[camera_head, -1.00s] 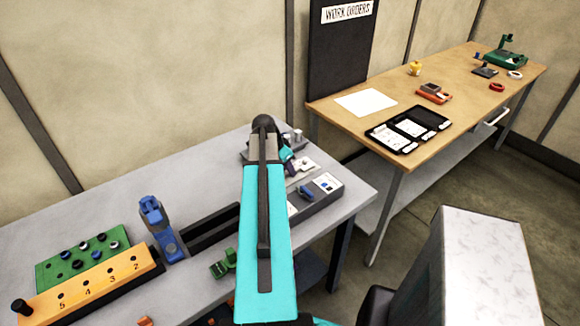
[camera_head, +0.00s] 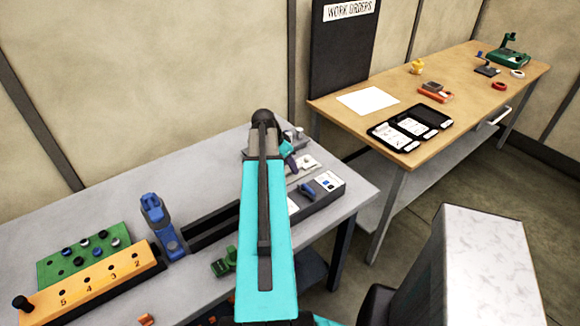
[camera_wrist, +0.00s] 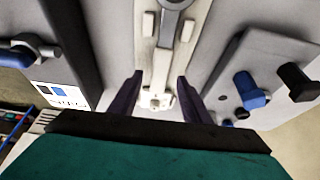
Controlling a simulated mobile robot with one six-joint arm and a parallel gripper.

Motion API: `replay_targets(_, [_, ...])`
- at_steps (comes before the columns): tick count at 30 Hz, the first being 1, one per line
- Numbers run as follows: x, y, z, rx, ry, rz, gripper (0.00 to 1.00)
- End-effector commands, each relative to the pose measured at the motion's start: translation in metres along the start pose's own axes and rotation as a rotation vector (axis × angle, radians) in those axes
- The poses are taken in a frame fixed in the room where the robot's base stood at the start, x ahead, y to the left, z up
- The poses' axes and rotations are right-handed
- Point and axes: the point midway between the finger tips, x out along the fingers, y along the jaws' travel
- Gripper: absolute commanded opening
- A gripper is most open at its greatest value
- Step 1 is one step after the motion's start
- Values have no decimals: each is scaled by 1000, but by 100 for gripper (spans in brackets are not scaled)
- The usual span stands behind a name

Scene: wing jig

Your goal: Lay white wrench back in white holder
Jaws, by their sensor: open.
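The white holder (camera_wrist: 188,32) is a long pale strip with raised tabs, running down the middle of the wrist view. A light grey-white wrench (camera_wrist: 168,28) appears to lie along it, its upper end cut off by the picture edge. My gripper (camera_wrist: 160,98) is open, with one dark finger on each side of the holder's lower part. I cannot tell whether the fingers touch anything. In the head view the holder's pale end (camera_head: 307,162) shows beside my arm, which hides the rest and most of my gripper.
A dark grey block (camera_head: 323,190) with a blue-handled tool stands right of my arm. A blue tool stand (camera_head: 160,225), green tray (camera_head: 60,262) and orange numbered block (camera_head: 90,282) are at left. In the wrist view a plate with blue and black knobs (camera_wrist: 262,85) is close at right.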

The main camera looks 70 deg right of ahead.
Motion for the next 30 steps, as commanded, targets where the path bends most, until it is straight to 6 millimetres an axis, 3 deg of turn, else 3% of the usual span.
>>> replay_targets(30, [-104,1,0,-1,1,-1,43])
